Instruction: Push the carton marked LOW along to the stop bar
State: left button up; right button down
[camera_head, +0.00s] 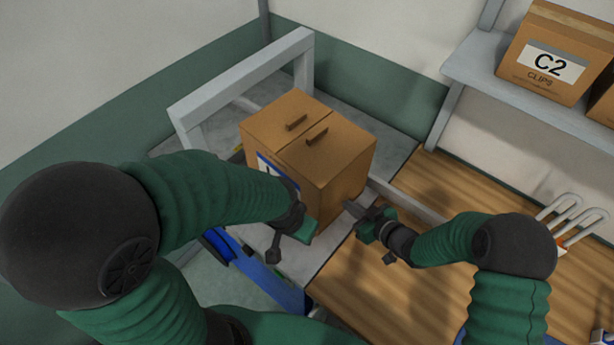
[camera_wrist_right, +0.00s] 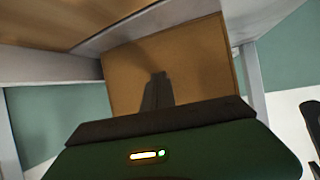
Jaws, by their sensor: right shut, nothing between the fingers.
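A brown carton (camera_head: 310,150) with two small dark handles on its lid stands upright on a grey bench surface. Part of its blue-edged white label (camera_head: 265,165) shows; my left arm hides the rest, so the full word cannot be read. My right gripper (camera_head: 352,207) is shut and empty, its tips at the carton's lower right side. In the right wrist view the shut fingers (camera_wrist_right: 157,90) point at the carton's plain brown face (camera_wrist_right: 180,65); contact is unclear. My left gripper (camera_head: 290,242) is at the near face, its jaws unclear. I cannot identify the stop bar surely.
A grey arch frame (camera_head: 245,72) stands behind and left of the carton. A grey rail (camera_head: 408,202) runs beside the wooden table (camera_head: 460,195). A shelf (camera_head: 480,65) at upper right holds a carton marked C2 (camera_head: 550,60). A white wire rack (camera_head: 575,225) stands at right.

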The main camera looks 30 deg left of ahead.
aim_at(343, 200)
jog(key=shift+w+a, duration=0.15)
jog(key=shift+a, duration=0.2)
jog(key=shift+w+a, duration=0.15)
jog(key=shift+a, duration=0.35)
jog(key=shift+w+a+b, duration=0.2)
jog(key=shift+a+b, duration=0.35)
jog(key=shift+a, duration=0.9)
jog(key=shift+w+a+b, duration=0.25)
jog(key=shift+a+b, duration=0.1)
jog(key=shift+a, duration=0.6)
jog(key=shift+w+a+b, duration=0.25)
jog(key=shift+a+b, duration=0.05)
jog(key=shift+a, duration=0.6)
jog(key=shift+d+r, duration=0.1)
jog(key=shift+d, duration=0.15)
jog(key=d+p, duration=0.1)
jog(key=d, duration=0.1)
jog(key=s+d, duration=0.1)
jog(key=d, duration=0.1)
jog(key=shift+d+p, duration=0.2)
jog(key=shift+p, duration=0.15)
pick_arm(q)
jog(key=shift+d+f, duration=0.3)
jog(key=shift+f, duration=0.1)
pick_arm(e)
jog(key=shift+d, duration=0.5)
pick_arm(q)
jog(key=shift+a, duration=0.1)
